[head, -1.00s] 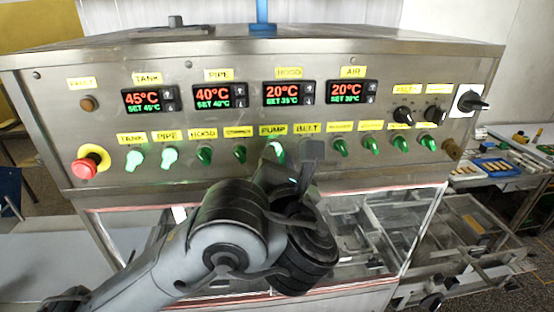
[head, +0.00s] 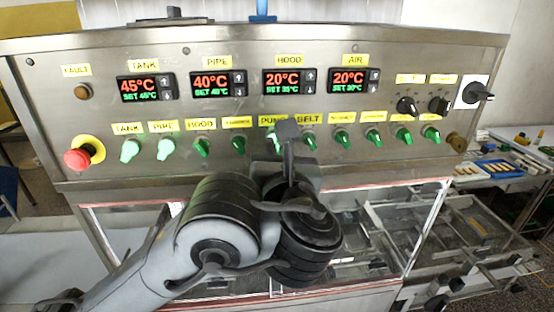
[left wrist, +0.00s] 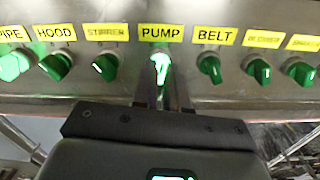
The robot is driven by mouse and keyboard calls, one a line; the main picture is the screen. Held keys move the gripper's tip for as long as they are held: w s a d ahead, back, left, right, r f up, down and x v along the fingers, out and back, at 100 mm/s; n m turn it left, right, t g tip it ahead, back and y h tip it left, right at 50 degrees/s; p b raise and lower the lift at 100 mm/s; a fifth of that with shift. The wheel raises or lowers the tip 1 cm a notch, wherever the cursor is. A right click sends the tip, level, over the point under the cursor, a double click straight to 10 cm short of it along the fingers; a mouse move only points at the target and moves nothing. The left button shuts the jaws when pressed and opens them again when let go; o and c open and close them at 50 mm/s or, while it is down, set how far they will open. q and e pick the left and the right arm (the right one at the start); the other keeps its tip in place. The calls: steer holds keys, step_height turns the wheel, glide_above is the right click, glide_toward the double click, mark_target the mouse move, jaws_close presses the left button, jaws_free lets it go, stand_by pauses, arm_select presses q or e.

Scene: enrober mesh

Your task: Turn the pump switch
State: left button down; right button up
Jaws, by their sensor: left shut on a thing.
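The pump switch is a green knob under the yellow PUMP label. In the left wrist view the pump switch (left wrist: 161,66) is brightly lit and its handle stands nearly upright. My left gripper (left wrist: 163,88) is shut on it, one finger on each side. In the head view my left gripper (head: 281,150) covers most of the switch and part of its label. My right gripper is not in view.
The stirrer knob (left wrist: 105,66) and belt knob (left wrist: 210,67) flank it closely, unlit and tilted. The tank knob (head: 130,149) and pipe knob (head: 165,147) are lit. A red emergency button (head: 78,159) is at the panel's left.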

arm_select(q)
steer(key=shift+n+b, duration=2.65)
steer(key=shift+n, duration=1.15)
steer(key=c, duration=1.2)
jaws_free()
steer(key=shift+o, duration=0.2)
steer(key=shift+s, duration=0.15)
steer(key=s+d, duration=0.1)
steer(key=s, duration=0.9)
steer(key=shift+s+d+b, duration=0.15)
steer(key=shift+s+b, duration=0.1)
steer(key=shift+b, duration=0.2)
